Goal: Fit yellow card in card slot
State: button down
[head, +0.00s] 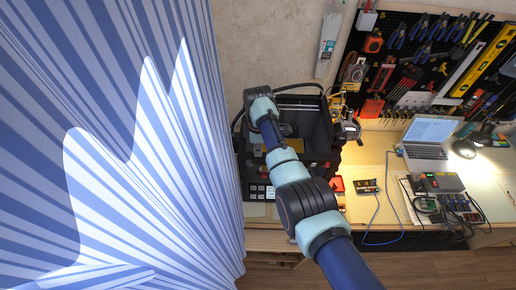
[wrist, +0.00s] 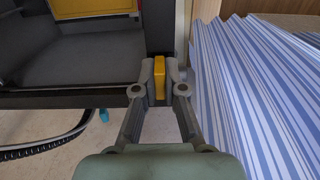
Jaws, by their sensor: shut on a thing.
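My gripper (wrist: 159,72) is shut on the yellow card (wrist: 159,80), which shows edge-on as a narrow upright strip between the fingertips. The card is at the right front edge of a dark grey open housing (wrist: 100,99). I cannot tell whether it touches the housing. In the head view my arm reaches over the black box-like unit (head: 257,179), and my gripper and the card are hidden there. I cannot make out the card slot in either view.
A yellow panel (wrist: 94,8) sits inside the housing. A black cable chain (wrist: 48,147) lies at lower left in the wrist view. A blue striped curtain (head: 130,150) hangs close on the left. A laptop (head: 428,137), lamp and meter (head: 367,186) stand on the bench to the right.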

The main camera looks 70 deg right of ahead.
jog(key=c, duration=1.2)
grip_release()
notch_tip(320, 180, up, 12)
jog(key=shift+r, duration=0.1)
jog(key=shift+d, duration=0.1)
jog(key=shift+s+d, duration=0.1)
jog(key=shift+s, duration=0.35)
